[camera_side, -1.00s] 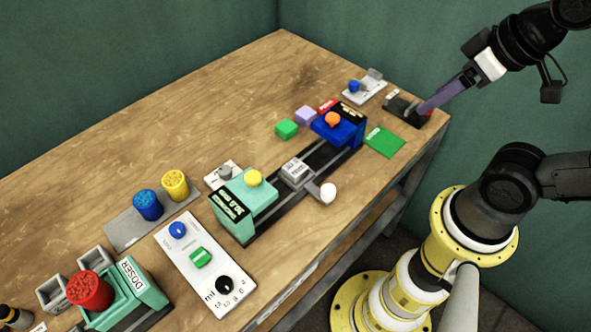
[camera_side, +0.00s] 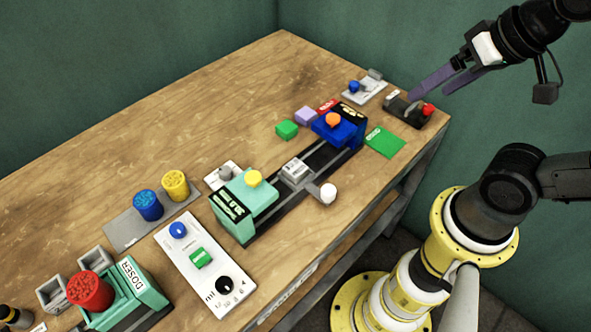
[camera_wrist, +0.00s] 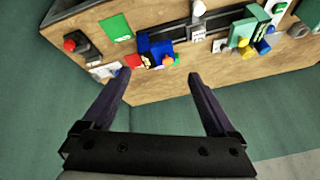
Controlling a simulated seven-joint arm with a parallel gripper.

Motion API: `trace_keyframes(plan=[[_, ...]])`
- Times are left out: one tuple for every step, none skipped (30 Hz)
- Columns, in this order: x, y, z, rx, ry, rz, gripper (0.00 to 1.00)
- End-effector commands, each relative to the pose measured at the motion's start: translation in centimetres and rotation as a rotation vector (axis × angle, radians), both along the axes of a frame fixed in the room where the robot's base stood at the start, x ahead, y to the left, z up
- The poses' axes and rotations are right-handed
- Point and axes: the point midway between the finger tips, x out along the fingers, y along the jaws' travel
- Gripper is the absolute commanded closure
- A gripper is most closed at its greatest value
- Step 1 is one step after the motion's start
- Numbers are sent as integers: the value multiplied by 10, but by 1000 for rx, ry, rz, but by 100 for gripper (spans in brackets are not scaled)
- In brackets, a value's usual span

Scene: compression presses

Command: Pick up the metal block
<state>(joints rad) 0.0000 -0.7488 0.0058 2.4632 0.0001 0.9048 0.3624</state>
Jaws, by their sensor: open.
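My gripper (camera_side: 428,96) is open and empty, raised above the table's back right corner. Its two purple fingers also show wide apart in the wrist view (camera_wrist: 158,76). A small green block (camera_side: 287,129), a lavender block (camera_side: 306,116) and a red block (camera_side: 328,106) sit on the table beside the blue press (camera_side: 342,128), left of and below my gripper. I cannot tell which block is metal by its look. The green block (camera_wrist: 177,62) and red block (camera_wrist: 133,60) also show in the wrist view.
A black box with a red button (camera_side: 428,109) stands below my gripper. A white switch plate (camera_side: 364,91), a green pad (camera_side: 385,142) and a teal press (camera_side: 246,197) stand nearby. The table's left back area (camera_side: 200,110) is clear.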

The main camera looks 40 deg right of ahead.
Motion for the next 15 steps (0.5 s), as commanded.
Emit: trace_keyframes(plan=[[7,0,7,50,-5,-89,7],[12,0,11,85,-4,-147,7],[20,2,15,131,2,-222,7],[26,3,17,163,9,-279,7],[32,4,20,197,17,-333,7],[41,6,22,238,30,-407,7],[49,8,24,269,41,-462,7],[57,10,25,298,53,-516,7],[68,13,25,335,72,-589,7],[77,16,25,361,87,-644,7],[86,19,24,385,104,-698,7],[99,24,21,414,129,-771,7],[109,28,18,434,147,-827,7],[120,33,14,451,167,-881,7],[134,41,7,470,195,-953,7]])
